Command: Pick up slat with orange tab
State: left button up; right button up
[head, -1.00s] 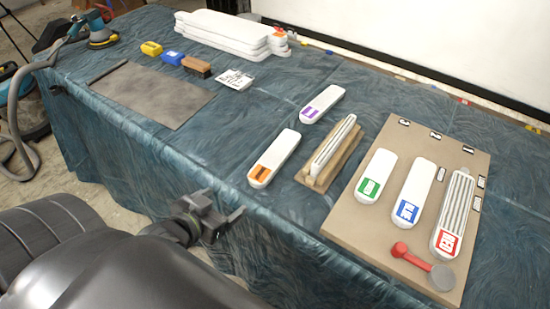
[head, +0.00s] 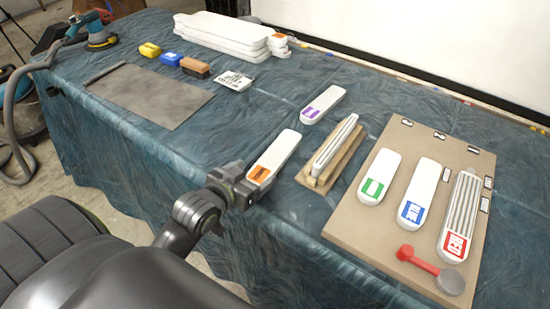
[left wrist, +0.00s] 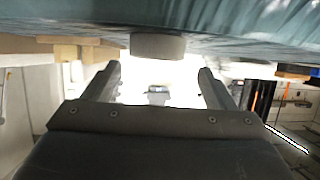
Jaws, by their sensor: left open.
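The white slat with the orange tab (head: 277,153) lies flat on the blue cloth of the table, its tab end toward the front edge. My left gripper (head: 250,187) is open at that tab end, by the table's front edge, and partly overlaps the slat's near end in the head view. Whether the fingers touch the slat cannot be told. My right gripper is not in view.
A slat with a purple tab (head: 322,104) lies behind. A wooden holder with a white slat (head: 337,143) stands to the right. Farther right, a tan board (head: 350,226) bears slats with green, blue and red tabs and a red-handled tool (head: 418,260). A grey mat (head: 150,93) lies left.

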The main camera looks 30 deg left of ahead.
aim_at(265, 167)
pick_arm(q)
jog(key=x, duration=0.5)
jog(key=shift+w+d+f, duration=0.2)
jog(key=shift+w+d, duration=0.05)
jog(key=shift+w, duration=0.05)
jog(key=c, duration=1.1)
